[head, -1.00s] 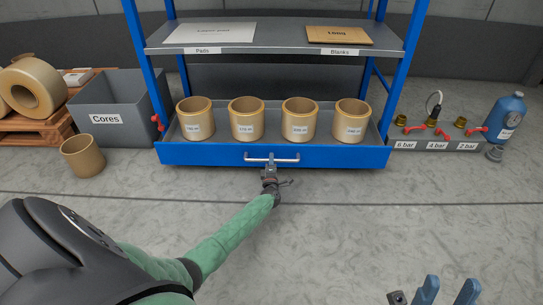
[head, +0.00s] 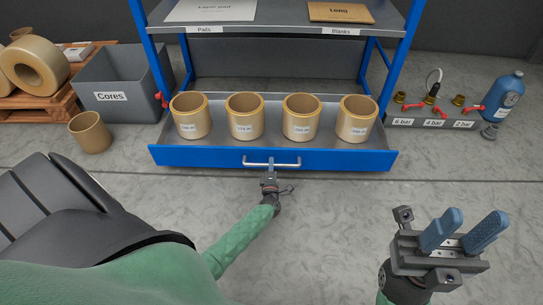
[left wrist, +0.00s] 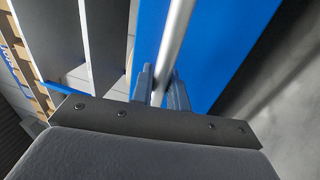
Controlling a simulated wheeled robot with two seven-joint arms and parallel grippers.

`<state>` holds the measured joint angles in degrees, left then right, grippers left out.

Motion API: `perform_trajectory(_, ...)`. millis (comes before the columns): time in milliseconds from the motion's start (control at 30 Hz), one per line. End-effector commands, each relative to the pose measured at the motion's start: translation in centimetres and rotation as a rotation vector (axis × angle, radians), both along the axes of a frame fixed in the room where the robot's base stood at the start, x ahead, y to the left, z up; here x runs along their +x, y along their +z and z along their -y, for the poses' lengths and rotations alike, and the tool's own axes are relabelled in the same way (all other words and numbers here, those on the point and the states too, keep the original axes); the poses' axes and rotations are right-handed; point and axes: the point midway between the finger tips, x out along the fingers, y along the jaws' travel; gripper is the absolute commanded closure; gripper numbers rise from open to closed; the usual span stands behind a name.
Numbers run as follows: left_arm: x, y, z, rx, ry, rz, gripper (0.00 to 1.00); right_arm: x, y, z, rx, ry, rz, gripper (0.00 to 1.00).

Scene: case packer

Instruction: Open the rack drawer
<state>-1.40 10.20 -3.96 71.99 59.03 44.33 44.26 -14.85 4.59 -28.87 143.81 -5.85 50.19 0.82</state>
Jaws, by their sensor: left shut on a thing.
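The rack drawer (head: 215,157) has a blue front and a grey tray, and it stands partly out in front of the rack's blue posts. Several tan cores stand upright in it. Its silver bar handle (head: 288,164) is at the middle of the front. My left gripper (head: 270,170) is shut on the handle. In the left wrist view the bar (left wrist: 178,35) passes between the blue fingers of my left gripper (left wrist: 160,88), with the blue front beside it. My right gripper (head: 462,231) is open and empty over the floor at right.
Above the drawer is a shelf (head: 270,28) with a layer pad and a board. A grey Cores bin (head: 125,75) and a loose core (head: 90,132) stand at left. Valves (head: 432,117) and a blue bottle (head: 502,97) are at right. The floor before the drawer is clear.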

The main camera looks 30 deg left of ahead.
Motion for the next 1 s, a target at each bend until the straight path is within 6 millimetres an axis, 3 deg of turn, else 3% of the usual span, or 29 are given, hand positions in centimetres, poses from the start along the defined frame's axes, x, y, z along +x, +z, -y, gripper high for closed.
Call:
perform_trajectory(533, -0.77, -0.15, 0.66, -0.002, -0.002, -0.001, 1.00, -0.03, 0.32, 0.12, 0.008, 0.001, 0.000, 0.64)
perform_trajectory(567, -0.77, -0.15, 0.66, -0.002, -0.002, -0.001, 0.78, -0.03, 0.32, 0.12, 0.008, 0.001, 0.000, 0.64)
perform_trajectory(633, -0.77, -0.12, 0.63, -0.002, -0.002, -0.001, 0.66, -0.03, 0.32, 0.12, 0.008, 0.001, 0.000, 0.64)
perform_trajectory(1000, -0.98, -0.07, 0.66, 0.000, -0.001, -0.001, 0.66, -0.04, 0.41, 0.13, 0.006, 0.002, 0.000, 0.64)
